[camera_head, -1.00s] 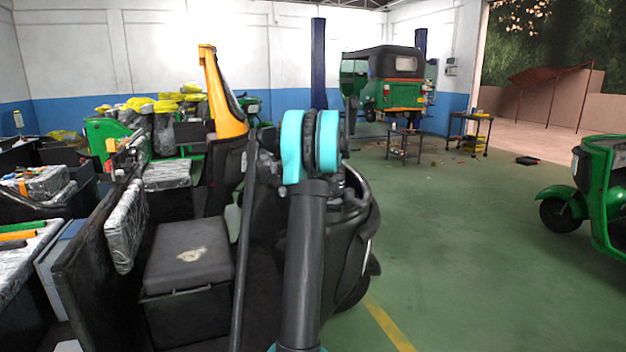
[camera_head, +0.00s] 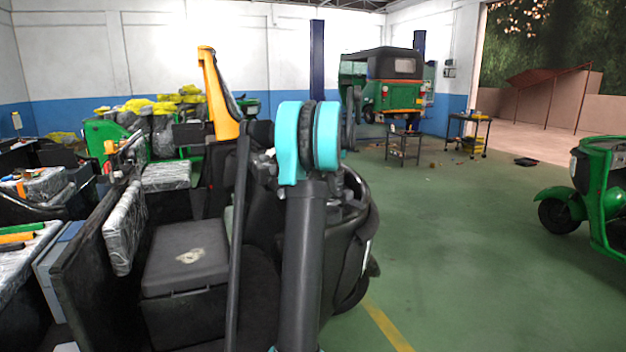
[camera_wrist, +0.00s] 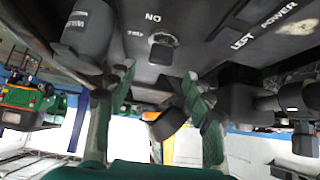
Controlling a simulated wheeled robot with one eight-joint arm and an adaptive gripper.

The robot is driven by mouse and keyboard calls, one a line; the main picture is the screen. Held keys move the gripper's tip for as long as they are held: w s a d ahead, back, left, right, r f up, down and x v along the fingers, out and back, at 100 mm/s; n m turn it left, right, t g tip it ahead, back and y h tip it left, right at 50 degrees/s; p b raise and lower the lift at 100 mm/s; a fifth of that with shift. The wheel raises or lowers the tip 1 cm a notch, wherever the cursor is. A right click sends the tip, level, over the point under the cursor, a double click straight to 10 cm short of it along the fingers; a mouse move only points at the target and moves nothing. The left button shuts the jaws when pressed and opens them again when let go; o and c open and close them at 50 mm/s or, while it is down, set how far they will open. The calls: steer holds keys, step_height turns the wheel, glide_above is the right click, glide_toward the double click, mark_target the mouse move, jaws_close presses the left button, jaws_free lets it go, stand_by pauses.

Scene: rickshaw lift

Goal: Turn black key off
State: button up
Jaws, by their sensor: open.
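The wrist view shows a dark dashboard panel (camera_wrist: 190,22) with white lettering, some of it reading "LEFT POWER". A small round dark fitting (camera_wrist: 163,46), which looks like the key switch, sits on the panel below the letters "NO". A dark block-like piece (camera_wrist: 168,123) shows between my fingers; I cannot tell whether it is the black key. My gripper (camera_wrist: 158,98) is open, its green fingers spread below the panel. I cannot tell whether a finger touches anything. In the head view my own arm hides the gripper and the key.
A grey knob (camera_wrist: 88,28) and a dark lever-like part (camera_wrist: 262,97) flank the fingers. Green floor (camera_head: 455,260) is free on the right, before another green rickshaw (camera_head: 592,195).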

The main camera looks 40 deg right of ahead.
steer(key=d+v, duration=0.1)
steer(key=v, duration=0.5)
steer(key=shift+a, duration=0.5)
